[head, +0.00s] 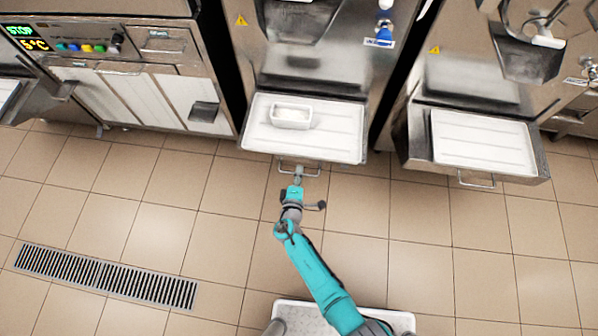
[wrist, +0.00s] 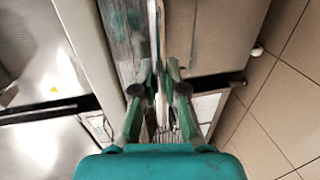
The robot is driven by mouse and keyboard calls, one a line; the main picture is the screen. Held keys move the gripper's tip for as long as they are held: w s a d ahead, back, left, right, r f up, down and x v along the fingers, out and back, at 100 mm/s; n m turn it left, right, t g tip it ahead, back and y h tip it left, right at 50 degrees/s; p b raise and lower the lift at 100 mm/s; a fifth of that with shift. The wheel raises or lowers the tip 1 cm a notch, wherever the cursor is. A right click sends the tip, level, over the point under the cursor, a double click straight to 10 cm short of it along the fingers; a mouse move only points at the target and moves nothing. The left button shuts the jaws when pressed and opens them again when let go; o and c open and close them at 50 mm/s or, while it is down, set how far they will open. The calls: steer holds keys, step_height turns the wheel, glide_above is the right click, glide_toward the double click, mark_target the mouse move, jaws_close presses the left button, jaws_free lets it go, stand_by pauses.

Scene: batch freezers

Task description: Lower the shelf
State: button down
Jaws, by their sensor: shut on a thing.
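The middle freezer's shelf (head: 338,138) sticks out from the front of the machine, with a white ribbed top. A small white rectangular tub (head: 292,116) stands on its left half. A thin metal handle (head: 316,169) sits at the shelf's front edge. My gripper (head: 298,176) is at this handle, reaching it from the front. In the wrist view, my gripper (wrist: 159,75) is shut on the handle (wrist: 154,30), which runs between the two fingers. The exact contact at the fingertips is partly hidden.
A similar shelf (head: 483,142) with a handle juts from the freezer at right. A steel unit with lit displays (head: 110,60) stands at left. Tiled floor (head: 160,225) is open in front, with a drain grate (head: 105,277) at lower left.

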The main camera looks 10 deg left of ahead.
steer(key=shift+s+f, duration=0.1)
steer(key=shift+f, duration=0.2)
steer(key=c, duration=1.2)
jaws_free()
steer(key=s+r, duration=0.2)
steer(key=s, duration=0.9)
steer(key=shift+s+a+r, duration=0.2)
steer(key=shift+s+r, duration=0.1)
